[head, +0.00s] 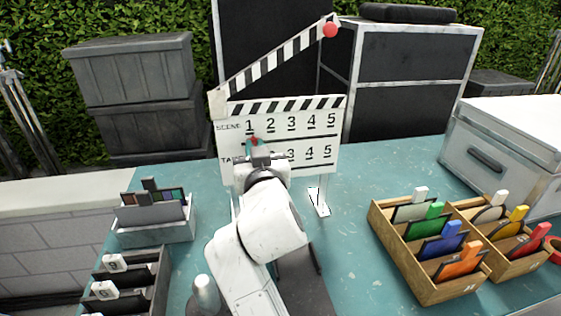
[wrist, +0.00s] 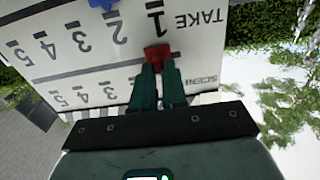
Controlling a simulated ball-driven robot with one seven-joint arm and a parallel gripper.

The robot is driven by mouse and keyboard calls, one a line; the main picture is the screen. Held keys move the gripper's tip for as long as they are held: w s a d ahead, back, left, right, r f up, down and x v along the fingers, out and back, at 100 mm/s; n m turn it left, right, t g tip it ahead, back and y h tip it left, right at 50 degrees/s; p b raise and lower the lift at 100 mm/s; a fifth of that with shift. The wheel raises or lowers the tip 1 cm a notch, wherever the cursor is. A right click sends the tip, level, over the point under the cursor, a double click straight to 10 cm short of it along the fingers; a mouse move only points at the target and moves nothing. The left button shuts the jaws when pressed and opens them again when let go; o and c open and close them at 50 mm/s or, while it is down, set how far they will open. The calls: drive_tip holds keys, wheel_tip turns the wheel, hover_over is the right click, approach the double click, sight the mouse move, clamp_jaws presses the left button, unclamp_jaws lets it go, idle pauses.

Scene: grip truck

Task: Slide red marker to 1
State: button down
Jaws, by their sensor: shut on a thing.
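The white clapper board (head: 325,150) stands upright on the teal table, with a SCENE row of numbers above a TAKE row. The small red marker (head: 254,140) is just below the SCENE 1, slightly to its right, and well left of the 2. My gripper (head: 253,147) reaches up to the board from the front and is shut on the marker. In the upside-down wrist view, the green fingers (wrist: 160,75) close on the red marker (wrist: 157,54) between the two rows. They hide the SCENE 1 there. My arm hides part of the TAKE row in the head view.
A striped clapper stick (head: 280,65) with a red ball (head: 330,30) is raised above the board. Wooden trays (head: 420,275) of coloured cards stand right. A grey card box (head: 155,232) and a dark tray (head: 125,285) stand left.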

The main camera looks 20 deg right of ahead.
drive_tip(key=shift+a, duration=0.5)
drive_tip(key=c, duration=1.2)
unclamp_jaws()
drive_tip(key=shift+a, duration=0.15)
drive_tip(key=shift+o, duration=0.2)
drive_tip(key=s+a+b, duration=0.1)
drive_tip(key=s, duration=0.9)
drive_tip(key=shift+s, duration=0.35)
drive_tip(key=shift+a, duration=0.15)
